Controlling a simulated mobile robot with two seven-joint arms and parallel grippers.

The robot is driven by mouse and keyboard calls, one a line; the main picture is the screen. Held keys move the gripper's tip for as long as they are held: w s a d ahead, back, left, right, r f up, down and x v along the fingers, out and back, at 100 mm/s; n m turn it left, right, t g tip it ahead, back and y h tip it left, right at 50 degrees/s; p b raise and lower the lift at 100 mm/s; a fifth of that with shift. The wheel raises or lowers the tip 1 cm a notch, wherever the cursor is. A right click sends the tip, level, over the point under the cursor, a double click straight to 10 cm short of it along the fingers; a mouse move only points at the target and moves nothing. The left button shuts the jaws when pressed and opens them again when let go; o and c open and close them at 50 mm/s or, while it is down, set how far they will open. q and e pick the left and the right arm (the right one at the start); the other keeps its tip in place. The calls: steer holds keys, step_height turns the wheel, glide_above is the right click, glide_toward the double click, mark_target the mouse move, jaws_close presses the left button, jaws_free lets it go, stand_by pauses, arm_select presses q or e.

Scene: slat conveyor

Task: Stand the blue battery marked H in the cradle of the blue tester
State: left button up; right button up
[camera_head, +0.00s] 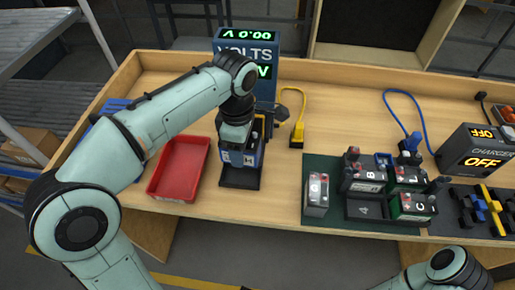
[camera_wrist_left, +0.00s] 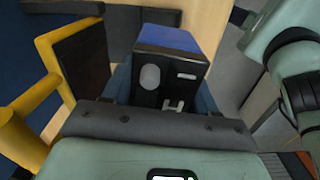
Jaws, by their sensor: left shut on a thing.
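The blue battery marked H (camera_head: 246,158) is in my left gripper (camera_head: 238,135), which is shut on it. The battery looks upright, over or at the black cradle (camera_head: 239,179) in front of the blue tester (camera_head: 272,88). I cannot tell whether it touches the cradle floor. The tester's display reads 00.0 V. In the left wrist view the battery (camera_wrist_left: 172,72) shows its blue side, black face and white H between the fingers; a yellow bar (camera_wrist_left: 36,88) stands close beside it. My right gripper is out of view; only part of that arm shows at the lower right.
A red tray (camera_head: 180,168) lies left of the cradle. A yellow cable with a plug (camera_head: 297,136) is right of the tester. A dark mat (camera_head: 318,164) holds several batteries. A charger (camera_head: 478,150) reading OFF stands at the right. Bare bench lies between cradle and mat.

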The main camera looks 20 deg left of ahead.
arm_select(q)
steer(key=shift+a+f+n, duration=0.3)
steer(key=shift+a+n, duration=0.1)
steer(key=shift+n, duration=0.1)
steer(key=shift+f, duration=0.15)
step_height(320, 180, down, 6)
steer(key=b, duration=0.6)
steer(key=shift+f, duration=0.25)
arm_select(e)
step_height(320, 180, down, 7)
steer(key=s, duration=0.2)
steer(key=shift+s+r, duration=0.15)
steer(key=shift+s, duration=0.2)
arm_select(q)
steer(key=shift+f+b, duration=0.65)
steer(key=shift+f, duration=0.45)
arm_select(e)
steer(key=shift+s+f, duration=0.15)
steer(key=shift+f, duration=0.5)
arm_select(q)
steer(key=o, duration=1.3)
